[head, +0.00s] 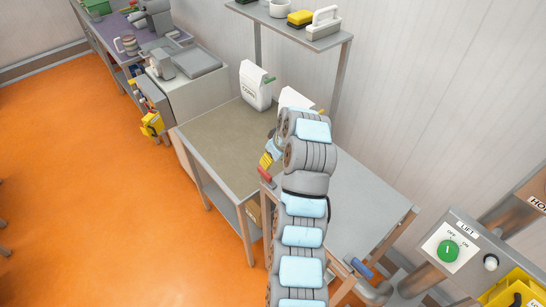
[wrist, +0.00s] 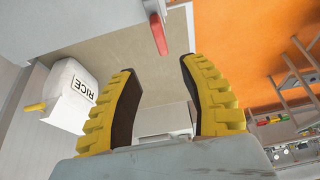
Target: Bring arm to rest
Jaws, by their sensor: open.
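My arm reaches up the middle of the head view, over the grey cart and bent at its far end. My gripper (head: 266,161) is partly hidden behind the arm there, with its yellow ribbed finger showing over the near edge of the table. In the wrist view my gripper (wrist: 157,68) is open, its two yellow fingers with dark pads spread apart and nothing between them. A red handle (wrist: 157,32) lies just beyond the fingertips; the red handle (head: 265,174) also shows beside the gripper in the head view.
A white rice bag (wrist: 72,95) with a yellow clip stands left of the gripper. Another white bag (head: 255,88) stands on the olive-topped table (head: 220,150). A wall shelf (head: 300,35) is behind. A lift panel (head: 448,250) stands at right. The orange floor (head: 90,190) is open at left.

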